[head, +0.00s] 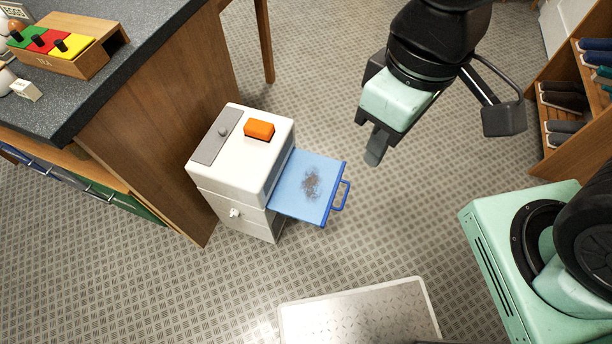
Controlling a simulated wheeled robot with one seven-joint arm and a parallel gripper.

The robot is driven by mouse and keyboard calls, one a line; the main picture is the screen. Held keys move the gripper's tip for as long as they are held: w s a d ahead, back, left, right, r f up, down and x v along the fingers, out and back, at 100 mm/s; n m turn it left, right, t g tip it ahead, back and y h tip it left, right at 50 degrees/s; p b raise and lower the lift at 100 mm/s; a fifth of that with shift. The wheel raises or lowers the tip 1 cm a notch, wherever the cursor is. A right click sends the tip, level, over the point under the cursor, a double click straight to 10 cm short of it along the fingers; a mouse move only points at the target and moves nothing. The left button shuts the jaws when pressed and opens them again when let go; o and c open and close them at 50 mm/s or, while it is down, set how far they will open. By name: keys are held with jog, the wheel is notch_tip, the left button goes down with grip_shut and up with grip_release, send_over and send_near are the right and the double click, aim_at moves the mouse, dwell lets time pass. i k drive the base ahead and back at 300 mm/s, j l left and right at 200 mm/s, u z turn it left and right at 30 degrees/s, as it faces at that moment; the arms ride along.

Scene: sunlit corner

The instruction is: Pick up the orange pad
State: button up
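The orange pad (259,130) is a small block lying on the white top of a low cabinet (232,180), right of a grey panel with a knob (218,133).
A blue tray (330,170) with a dark smudge and a handle sticks out from the cabinet's right side. A wooden counter (170,120) stands close on the left. A shoe rack (565,155) is at the right. A metal plate (360,312) lies in front.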

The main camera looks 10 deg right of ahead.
aim_at(264, 131)
jog(key=i+j+z, duration=0.15)
jog(key=j, duration=0.25)
jog(key=i+j+z, duration=0.15)
jog(key=j, duration=0.3)
jog(key=i+j+z, duration=0.15)
jog(key=j, duration=0.3)
jog(key=i+j+z, duration=0.2)
jog(key=j, duration=0.25)
jog(key=k, duration=0.05)
